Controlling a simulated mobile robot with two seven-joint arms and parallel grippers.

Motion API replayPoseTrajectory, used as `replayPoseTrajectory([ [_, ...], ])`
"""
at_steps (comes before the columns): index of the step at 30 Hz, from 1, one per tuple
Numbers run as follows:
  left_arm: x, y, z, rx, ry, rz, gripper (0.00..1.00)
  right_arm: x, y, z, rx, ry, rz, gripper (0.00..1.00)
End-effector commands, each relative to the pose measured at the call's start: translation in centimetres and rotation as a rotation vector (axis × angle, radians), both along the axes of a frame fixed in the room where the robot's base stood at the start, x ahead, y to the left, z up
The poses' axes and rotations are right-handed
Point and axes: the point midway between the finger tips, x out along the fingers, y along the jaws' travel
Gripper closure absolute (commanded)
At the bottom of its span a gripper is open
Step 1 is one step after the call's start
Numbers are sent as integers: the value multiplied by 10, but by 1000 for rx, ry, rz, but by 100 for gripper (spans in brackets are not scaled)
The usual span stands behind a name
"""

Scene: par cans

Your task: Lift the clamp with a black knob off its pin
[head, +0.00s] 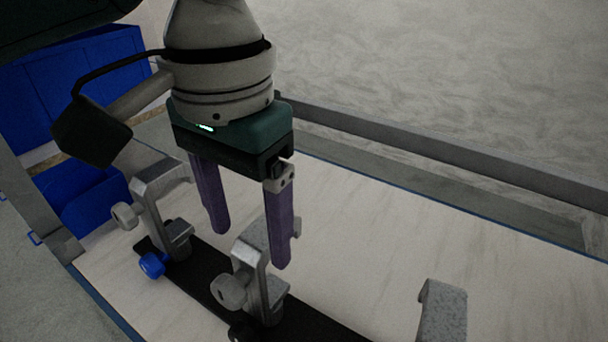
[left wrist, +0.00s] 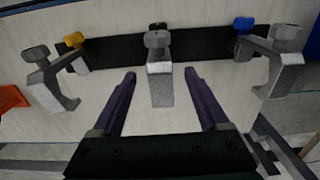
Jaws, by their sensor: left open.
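The clamp with a black knob (head: 250,257) is the middle one of three grey metal clamps on a black bar. It also shows in the left wrist view (left wrist: 160,85), where a black knob (left wrist: 157,26) sits behind its grey knob. Its pin is hidden. My left gripper (head: 250,248) is open, with two purple fingers pointing down near the clamp's top. In the left wrist view the fingers (left wrist: 160,74) lie to either side of the clamp's arm; whether they touch it I cannot tell. My right gripper is not in view.
A clamp with a blue knob (head: 152,264) stands on the bar at the left. A clamp with a yellow knob (left wrist: 74,40) stands at the other end. The black bar (head: 205,283) lies on a pale board (head: 360,240). Blue bins (head: 75,90) and a grey rail (head: 440,150) border it.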

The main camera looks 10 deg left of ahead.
Motion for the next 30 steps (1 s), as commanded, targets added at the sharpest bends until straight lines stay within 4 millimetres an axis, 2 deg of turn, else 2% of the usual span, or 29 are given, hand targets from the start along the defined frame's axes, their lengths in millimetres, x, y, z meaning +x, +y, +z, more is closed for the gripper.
replayPoseTrajectory([
  [3, 0, 0, -17, 0, 2, -1, 22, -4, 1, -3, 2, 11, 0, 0],
  [8, 1, -1, -31, -1, 0, -1, 22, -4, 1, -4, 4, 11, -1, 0],
  [15, 5, -1, -68, -1, 0, -2, 22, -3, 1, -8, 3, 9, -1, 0],
  [18, 5, -1, -74, -1, -3, -3, 22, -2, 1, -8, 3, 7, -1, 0],
  [25, 5, -2, -75, -2, -3, -4, 22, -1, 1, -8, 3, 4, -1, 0],
  [30, 5, -2, -75, -2, -3, -4, 42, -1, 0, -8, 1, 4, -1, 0],
])
